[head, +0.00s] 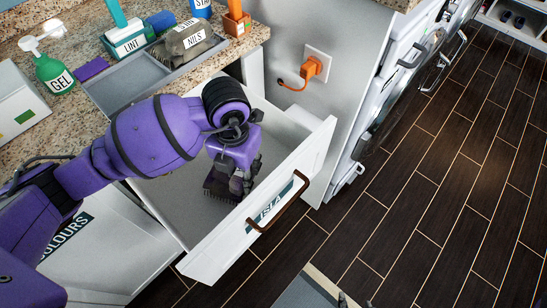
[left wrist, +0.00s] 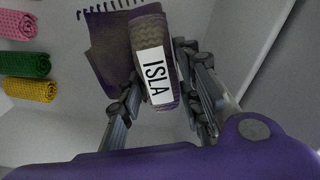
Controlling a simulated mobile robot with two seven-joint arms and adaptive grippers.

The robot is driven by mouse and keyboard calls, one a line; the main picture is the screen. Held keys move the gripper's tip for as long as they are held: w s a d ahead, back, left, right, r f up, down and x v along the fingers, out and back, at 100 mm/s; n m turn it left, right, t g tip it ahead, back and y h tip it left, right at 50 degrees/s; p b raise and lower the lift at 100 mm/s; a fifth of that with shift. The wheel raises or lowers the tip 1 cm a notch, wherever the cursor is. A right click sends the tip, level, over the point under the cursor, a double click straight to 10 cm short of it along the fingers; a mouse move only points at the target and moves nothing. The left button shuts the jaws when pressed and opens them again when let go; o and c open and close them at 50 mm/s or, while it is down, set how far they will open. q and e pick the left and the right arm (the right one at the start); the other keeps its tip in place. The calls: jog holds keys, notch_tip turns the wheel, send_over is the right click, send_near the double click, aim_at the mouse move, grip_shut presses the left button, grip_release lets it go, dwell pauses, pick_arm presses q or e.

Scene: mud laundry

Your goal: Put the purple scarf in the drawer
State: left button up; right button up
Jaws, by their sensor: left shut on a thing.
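The purple scarf (left wrist: 108,45) is partly rolled, with a dark fringe and a white ISLA label. My left gripper (left wrist: 160,95) is shut on it, with fingers on both sides of the roll. In the head view my left gripper (head: 233,183) points down inside the open white drawer (head: 222,250), and a dark fringed edge shows under it. The drawer has an ISLA label and a brown handle on its front. Whether the scarf touches the drawer floor cannot be told. My right gripper is not in view.
Pink (left wrist: 17,24), green (left wrist: 25,65) and yellow (left wrist: 30,90) rolls lie at the left in the left wrist view. A speckled counter above the drawer holds a grey tray (head: 125,92) and a green GEL bottle (head: 54,73). Dark floor lies open to the right.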

pick_arm(q)
jog(key=shift+f, duration=2.4)
jog(key=shift+f, duration=0.1)
jog(key=o, duration=1.2)
notch_tip(320, 180, up, 12)
jog(key=shift+r+p, duration=0.15)
jog(key=shift+p, duration=0.2)
